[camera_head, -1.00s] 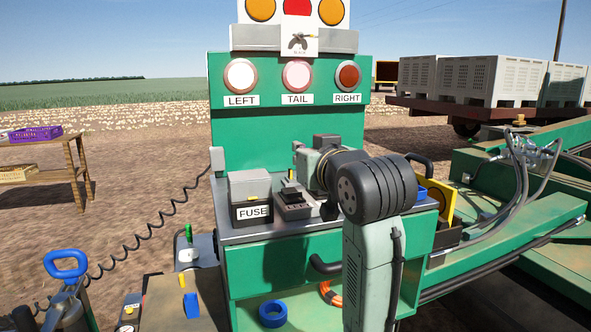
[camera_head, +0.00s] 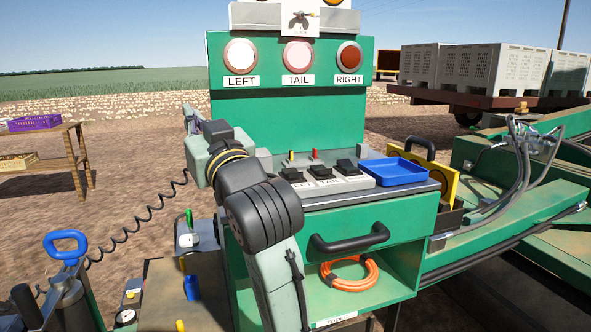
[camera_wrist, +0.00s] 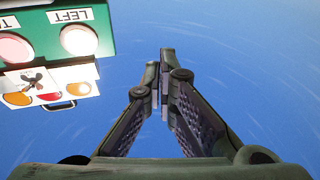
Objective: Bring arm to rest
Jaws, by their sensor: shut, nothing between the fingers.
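My gripper (camera_wrist: 162,65) is shut and empty in the wrist view, its two fingers meeting against blue sky. In the head view my arm rises from the bottom, left of the middle, and bends toward the green panel's left side. The gripper is mostly hidden there behind my wrist. The green panel (camera_head: 285,120) carries three round lamps marked LEFT, TAIL and RIGHT. It also shows upside down at the top left of the wrist view (camera_wrist: 103,40), apart from the fingers.
On the bench stand a row of black switches (camera_head: 322,175) and a blue tray (camera_head: 393,171). Below are a drawer handle (camera_head: 350,238) and an orange cable coil (camera_head: 349,273). A blue-handled cylinder (camera_head: 66,245) stands at left. Green machine beams (camera_head: 515,195) fill the right.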

